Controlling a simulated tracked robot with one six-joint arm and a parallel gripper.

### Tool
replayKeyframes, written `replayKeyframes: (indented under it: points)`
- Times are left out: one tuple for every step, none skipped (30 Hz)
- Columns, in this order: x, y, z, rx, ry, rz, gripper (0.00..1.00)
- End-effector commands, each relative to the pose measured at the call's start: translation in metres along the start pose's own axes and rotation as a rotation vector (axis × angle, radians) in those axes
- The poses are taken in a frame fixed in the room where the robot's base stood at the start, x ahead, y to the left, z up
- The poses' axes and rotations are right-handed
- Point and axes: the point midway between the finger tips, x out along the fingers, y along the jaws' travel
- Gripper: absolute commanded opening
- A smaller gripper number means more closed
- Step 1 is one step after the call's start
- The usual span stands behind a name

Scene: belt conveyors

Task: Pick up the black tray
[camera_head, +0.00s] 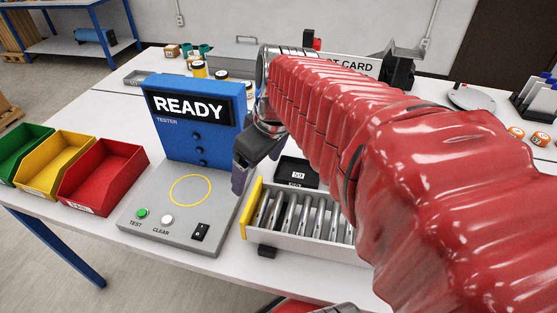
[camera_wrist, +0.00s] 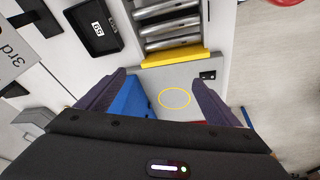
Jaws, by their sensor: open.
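The black tray (camera_head: 284,170) is a small, shallow dark tray with a white label numbered 59. It lies flat on the white table behind the roller conveyor, partly beside my arm in the head view. In the wrist view the black tray (camera_wrist: 88,36) is at the upper left, outside the span of my fingers. My gripper (camera_head: 244,172) is open and empty, to the left of the tray, over the right side of the tester. In the wrist view my gripper's fingers (camera_wrist: 157,88) are spread, with the tester's yellow circle between them.
The blue tester (camera_head: 190,150) reading READY stands left of my gripper. The short roller conveyor (camera_head: 300,238) with a yellow end is in front of the tray. Red, yellow and green bins (camera_head: 105,170) are at the left. A grey tray (camera_head: 137,77) and jars lie behind.

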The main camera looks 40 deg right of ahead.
Motion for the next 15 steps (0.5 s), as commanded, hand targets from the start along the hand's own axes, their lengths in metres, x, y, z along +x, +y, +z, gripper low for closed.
replayKeyframes:
  points:
    - [0.002, 0.015, 0.001, -0.013, -0.011, -0.013, 0.9]
    - [0.003, 0.023, 0.001, -0.027, -0.014, -0.022, 0.92]
    - [0.003, 0.033, 0.001, -0.047, -0.018, -0.033, 0.95]
    - [0.004, 0.041, 0.002, -0.062, -0.02, -0.042, 0.97]
    - [0.004, 0.049, 0.003, -0.076, -0.02, -0.051, 0.99]
    - [0.005, 0.06, 0.004, -0.095, -0.02, -0.063, 1.0]
    - [0.006, 0.068, 0.006, -0.111, -0.02, -0.073, 1.0]
    - [0.007, 0.076, 0.007, -0.125, -0.017, -0.082, 1.0]
    - [0.008, 0.088, 0.009, -0.145, -0.014, -0.093, 1.0]
    - [0.008, 0.096, 0.012, -0.159, -0.011, -0.102, 1.0]
    - [0.009, 0.104, 0.014, -0.174, -0.006, -0.111, 1.0]
    - [0.01, 0.116, 0.018, -0.193, 0.001, -0.121, 1.0]
    - [0.011, 0.125, 0.021, -0.209, 0.007, -0.13, 1.0]
    - [0.011, 0.133, 0.024, -0.223, 0.014, -0.137, 1.0]
    - [0.013, 0.145, 0.028, -0.243, 0.023, -0.146, 1.0]
